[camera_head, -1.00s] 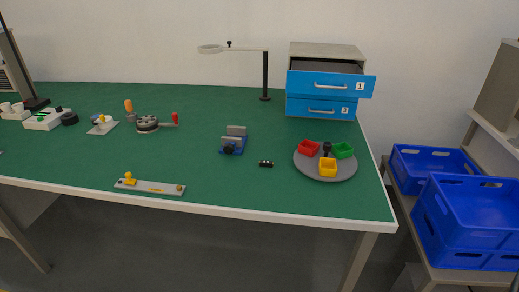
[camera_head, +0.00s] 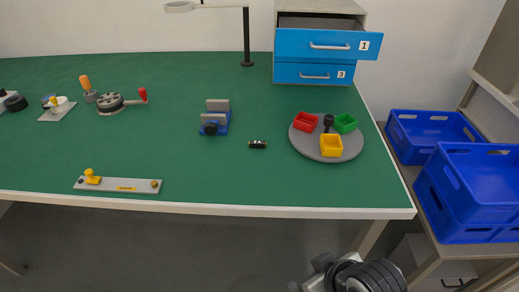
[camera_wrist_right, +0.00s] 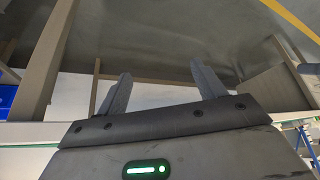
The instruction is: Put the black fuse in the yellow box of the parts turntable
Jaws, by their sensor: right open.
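The black fuse (camera_head: 257,144) lies on the green table top, left of the parts turntable (camera_head: 300,146). It is a small dark cylinder with light marks. The turntable is a round grey plate with a black knob, and the yellow box (camera_head: 331,147) stands at its front edge, open at the top. My right arm shows at the bottom of the head view, below the table's front edge and well away from the fuse. In the right wrist view my right gripper (camera_wrist_right: 160,68) is open, with nothing between its fingers. My left gripper is not in view.
A red box (camera_head: 304,122) and a green box (camera_head: 345,123) share the turntable. A blue vise (camera_head: 215,122) stands left of the fuse. A drawer cabinet (camera_head: 320,44) with its top drawer pulled out stands behind. Blue crates (camera_head: 480,195) are at the right.

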